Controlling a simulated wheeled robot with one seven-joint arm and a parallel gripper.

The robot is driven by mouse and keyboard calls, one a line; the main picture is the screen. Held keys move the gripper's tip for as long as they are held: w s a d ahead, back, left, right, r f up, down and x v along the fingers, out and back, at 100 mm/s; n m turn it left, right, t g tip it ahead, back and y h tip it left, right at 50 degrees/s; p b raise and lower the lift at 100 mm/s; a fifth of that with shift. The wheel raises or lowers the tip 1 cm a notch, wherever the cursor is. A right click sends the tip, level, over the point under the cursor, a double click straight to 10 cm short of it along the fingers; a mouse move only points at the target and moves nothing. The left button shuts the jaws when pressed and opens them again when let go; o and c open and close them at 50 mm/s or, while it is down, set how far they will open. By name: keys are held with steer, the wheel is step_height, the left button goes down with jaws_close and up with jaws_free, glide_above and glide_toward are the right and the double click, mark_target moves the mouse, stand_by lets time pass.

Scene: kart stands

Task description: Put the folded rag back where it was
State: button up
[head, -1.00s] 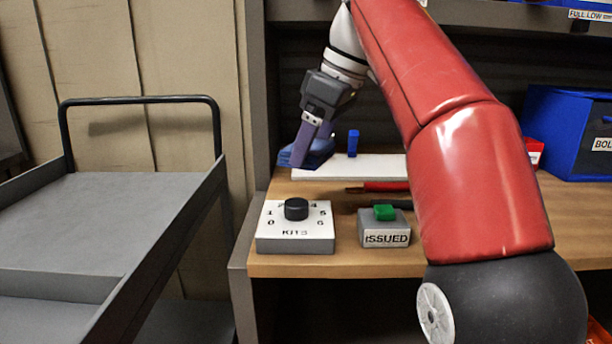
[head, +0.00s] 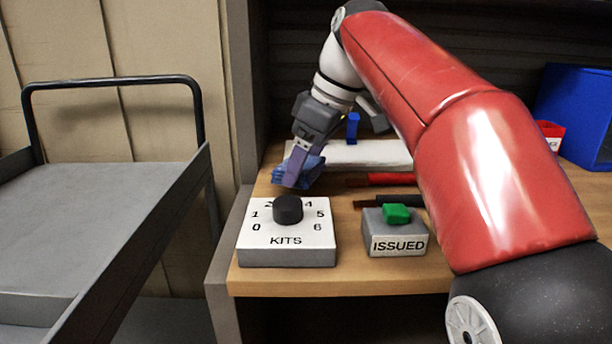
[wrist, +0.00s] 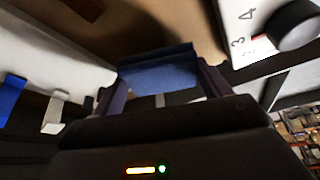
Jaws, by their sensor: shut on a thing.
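The folded rag is blue (head: 311,170). My gripper (head: 298,173) is shut on it, at the left part of the wooden bench top, behind the KITS dial box. In the wrist view the rag (wrist: 160,76) is pinched between both fingers. In the head view the fingers hide part of the rag. I cannot tell whether its underside touches the bench. A white board (head: 350,155) lies just behind it, with a small blue upright piece (head: 353,127) at its back.
The KITS dial box (head: 287,250) and the ISSUED box with a green button (head: 398,243) stand at the bench front. A red-handled tool (head: 392,179) lies right of the rag. A blue bin (head: 575,110) stands at the right. A grey cart (head: 90,215) stands left of the bench.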

steer(key=shift+f, duration=1)
steer(key=shift+f, duration=0.15)
steer(key=o, duration=0.9)
steer(key=shift+p+v, duration=1.25)
steer(key=shift+v, duration=4.9)
